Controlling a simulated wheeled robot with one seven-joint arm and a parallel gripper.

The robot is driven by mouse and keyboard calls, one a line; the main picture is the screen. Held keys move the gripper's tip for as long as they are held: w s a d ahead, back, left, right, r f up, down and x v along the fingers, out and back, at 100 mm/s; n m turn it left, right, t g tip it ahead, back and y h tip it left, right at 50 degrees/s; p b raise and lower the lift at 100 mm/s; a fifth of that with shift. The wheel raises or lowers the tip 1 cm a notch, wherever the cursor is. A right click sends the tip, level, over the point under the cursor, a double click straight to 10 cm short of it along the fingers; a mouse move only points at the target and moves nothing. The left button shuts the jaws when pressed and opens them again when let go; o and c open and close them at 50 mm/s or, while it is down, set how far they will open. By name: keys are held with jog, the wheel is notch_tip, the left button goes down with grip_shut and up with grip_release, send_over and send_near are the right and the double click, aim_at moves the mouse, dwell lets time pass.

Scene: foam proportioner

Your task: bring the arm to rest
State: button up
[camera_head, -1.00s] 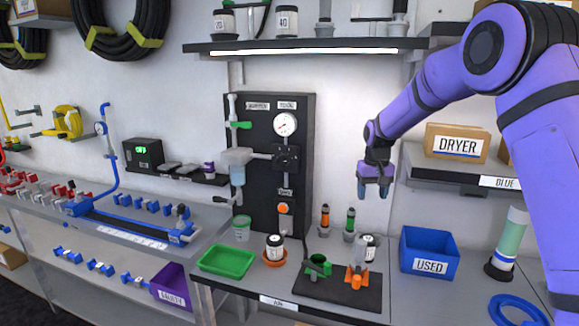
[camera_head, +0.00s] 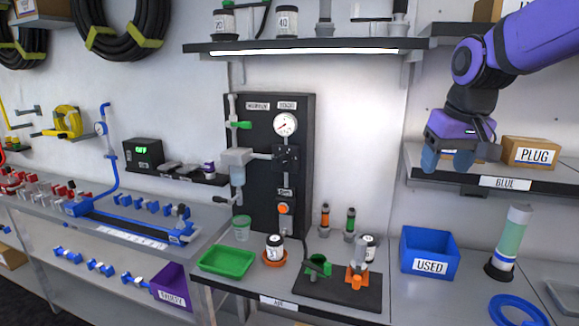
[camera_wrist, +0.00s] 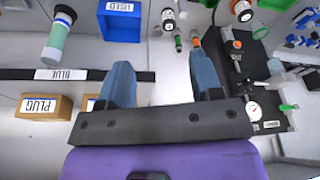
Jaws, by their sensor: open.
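My gripper (camera_head: 446,160) is in the right part of the head view, in front of the shelf marked BLUE (camera_head: 500,182). Its two blue fingers are apart with nothing between them. In the wrist view my gripper (camera_wrist: 164,85) also shows open and empty. The purple arm reaches in from the upper right of the head view. The gripper covers part of the shelf and the box behind it.
A PLUG box (camera_head: 530,152) stands on the shelf, right of my gripper. Below are a blue USED bin (camera_head: 430,250) and a green cylinder (camera_head: 513,235). The black proportioner panel (camera_head: 265,130) stands left. The wall between panel and gripper is clear.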

jog(key=s+d+f+t, duration=0.1)
jog(key=s+f+t, duration=0.1)
jog(key=s, duration=1.8)
jog(key=shift+s+d, duration=0.3)
jog(key=shift+d, duration=0.05)
